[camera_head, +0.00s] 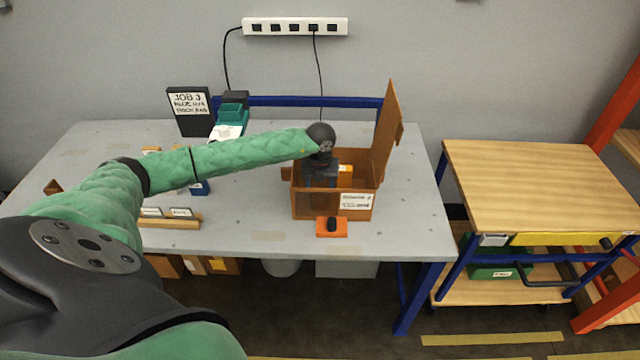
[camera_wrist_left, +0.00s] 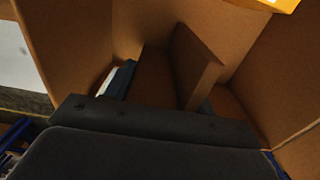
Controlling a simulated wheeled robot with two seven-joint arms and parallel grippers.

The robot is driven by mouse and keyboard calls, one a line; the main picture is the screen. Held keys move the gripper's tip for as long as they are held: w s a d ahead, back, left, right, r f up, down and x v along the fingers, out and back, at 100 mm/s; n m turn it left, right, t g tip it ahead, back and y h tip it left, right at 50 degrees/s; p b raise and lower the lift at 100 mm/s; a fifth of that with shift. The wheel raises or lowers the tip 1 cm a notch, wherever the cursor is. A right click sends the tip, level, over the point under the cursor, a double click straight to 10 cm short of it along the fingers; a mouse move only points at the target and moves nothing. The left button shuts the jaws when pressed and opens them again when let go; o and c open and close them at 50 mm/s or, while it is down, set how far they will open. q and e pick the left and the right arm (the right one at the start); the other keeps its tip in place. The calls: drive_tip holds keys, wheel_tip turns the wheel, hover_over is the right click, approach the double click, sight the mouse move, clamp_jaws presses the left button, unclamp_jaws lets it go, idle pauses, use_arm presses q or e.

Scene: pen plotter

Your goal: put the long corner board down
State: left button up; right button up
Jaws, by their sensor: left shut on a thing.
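My left gripper (camera_head: 320,190) reaches down into an open brown cardboard box (camera_head: 308,209) on the grey table. In the left wrist view its dark jaws (camera_wrist_left: 155,118) are shut on a brown L-shaped corner board (camera_wrist_left: 198,58). The board is inside the box walls, which also show in that view (camera_wrist_left: 85,40). I cannot tell whether its lower end touches the box floor. In the head view the board is hidden by the gripper and box. My right gripper is not in view.
The box flap (camera_head: 385,135) stands up at its right. An orange block with a black knob (camera_head: 332,227) sits in front of the box. A black sign (camera_head: 189,111) and a teal device (camera_head: 230,118) stand at the back left. The table's right end is clear.

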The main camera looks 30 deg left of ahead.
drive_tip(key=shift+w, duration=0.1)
use_arm(q)
drive_tip(key=shift+f, duration=0.15)
drive_tip(key=o, duration=1)
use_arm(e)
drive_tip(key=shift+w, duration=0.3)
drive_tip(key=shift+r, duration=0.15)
use_arm(q)
wheel_tip(320, 180, up, 4)
drive_tip(key=shift+r+b, duration=0.2)
drive_tip(key=shift+b, duration=0.9)
wheel_tip(320, 180, up, 7)
drive_tip(key=shift+r+b, duration=0.1)
drive_tip(key=shift+b, duration=1.1)
drive_tip(key=shift+r, duration=0.35)
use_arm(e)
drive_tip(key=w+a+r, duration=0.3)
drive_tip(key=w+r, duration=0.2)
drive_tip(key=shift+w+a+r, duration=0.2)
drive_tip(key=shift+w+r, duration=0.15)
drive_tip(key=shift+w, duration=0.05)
